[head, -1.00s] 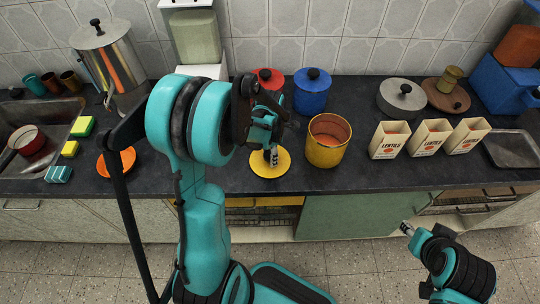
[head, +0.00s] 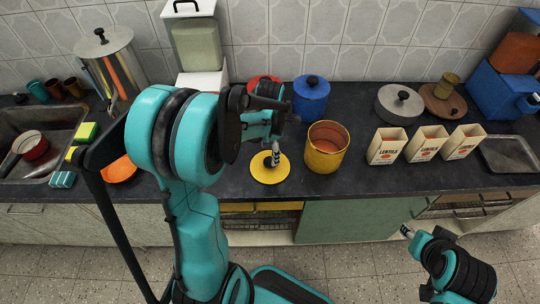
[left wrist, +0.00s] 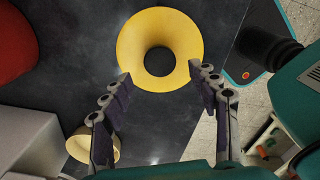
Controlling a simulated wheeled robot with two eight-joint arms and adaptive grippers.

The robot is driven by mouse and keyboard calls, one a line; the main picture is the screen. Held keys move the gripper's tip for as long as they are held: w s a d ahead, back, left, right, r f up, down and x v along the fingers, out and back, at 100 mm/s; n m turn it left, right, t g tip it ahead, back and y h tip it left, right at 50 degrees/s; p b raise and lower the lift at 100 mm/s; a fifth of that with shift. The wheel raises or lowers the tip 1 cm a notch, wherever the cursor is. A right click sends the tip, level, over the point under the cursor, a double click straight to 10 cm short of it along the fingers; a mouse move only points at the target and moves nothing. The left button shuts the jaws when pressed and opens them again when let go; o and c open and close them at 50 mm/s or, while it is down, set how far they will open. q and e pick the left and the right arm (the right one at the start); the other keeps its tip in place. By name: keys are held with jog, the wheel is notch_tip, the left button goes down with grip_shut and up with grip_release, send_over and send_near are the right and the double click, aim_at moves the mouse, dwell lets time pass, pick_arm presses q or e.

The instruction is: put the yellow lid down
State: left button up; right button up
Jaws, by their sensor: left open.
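The yellow lid (head: 264,178) lies flat on the dark counter near its front edge, left of the yellow pot (head: 325,160). In the left wrist view the lid (left wrist: 187,45) is a yellow disc with a dark centre, just past my fingertips. My left gripper (head: 273,155) is over the lid's middle in the head view. In the left wrist view the left gripper (left wrist: 160,72) is open, its fingers apart with nothing between them. Its exact height above the lid is hard to tell. My right gripper (head: 407,231) is low at the right, in front of the cabinets, its jaws too small to read.
A blue pot (head: 310,100) and a partly hidden red pot (head: 262,83) stand behind. Several lentil boxes (head: 425,146) stand to the right. A cream round object (left wrist: 82,146) shows in the left wrist view.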

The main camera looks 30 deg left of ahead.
aim_at(270, 161)
pick_arm(q)
notch_tip(270, 161, up, 6)
jog(key=p, duration=0.2)
jog(key=s+d+r+m+t, duration=0.3)
jog(key=s+d+r+m, duration=0.1)
jog(key=m, duration=1)
jog(key=s+d+r+m+t, duration=0.3)
jog(key=s+d+m, duration=0.3)
jog(key=m, duration=0.8)
jog(key=shift+s+d+r+m+t, duration=0.3)
jog(key=shift+s+r+m+t, duration=0.1)
jog(key=shift+s+t, duration=0.15)
